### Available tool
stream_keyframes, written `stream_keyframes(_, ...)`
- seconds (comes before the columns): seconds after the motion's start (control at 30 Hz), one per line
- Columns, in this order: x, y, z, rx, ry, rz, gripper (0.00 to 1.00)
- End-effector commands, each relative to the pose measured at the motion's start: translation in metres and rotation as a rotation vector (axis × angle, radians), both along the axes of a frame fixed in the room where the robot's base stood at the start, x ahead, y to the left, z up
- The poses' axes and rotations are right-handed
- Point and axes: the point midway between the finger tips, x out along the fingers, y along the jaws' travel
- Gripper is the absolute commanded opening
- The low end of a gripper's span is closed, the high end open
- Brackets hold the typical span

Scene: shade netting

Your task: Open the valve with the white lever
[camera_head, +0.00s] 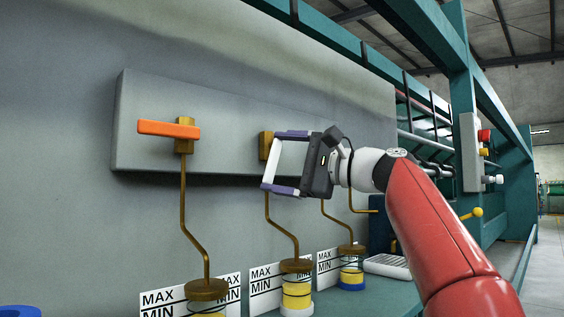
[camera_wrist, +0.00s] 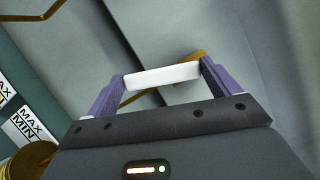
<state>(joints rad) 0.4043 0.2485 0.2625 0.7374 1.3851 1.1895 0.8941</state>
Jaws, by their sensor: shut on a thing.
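The white lever (camera_head: 272,165) stands steeply, slightly tilted, in front of its brass valve (camera_head: 265,146) on the grey panel. My gripper (camera_head: 273,162) has its two purple fingers far apart, one at the lever's upper end and one at its lower end, and is shut on it. In the wrist view the white lever (camera_wrist: 162,76) spans between the purple fingertips of my gripper (camera_wrist: 160,80). Part of the brass valve (camera_wrist: 190,58) shows behind it. My gripper hides part of the panel to the right.
An orange lever (camera_head: 168,129) lies nearly level on the valve to the left. Brass pipes run down to several capped jars (camera_head: 296,287) with MAX/MIN cards (camera_head: 265,290) on a green ledge. Green frame posts (camera_head: 462,150) stand at the right.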

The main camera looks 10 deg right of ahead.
Motion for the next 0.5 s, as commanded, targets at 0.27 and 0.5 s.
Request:
stream_keyframes(0.27, 0.0001, 0.0001, -0.0008, -0.002, 0.001, 0.001, 1.0)
stream_keyframes(0.5, -0.0031, -0.0056, -0.0021, 0.0, 0.001, -0.002, 1.0)
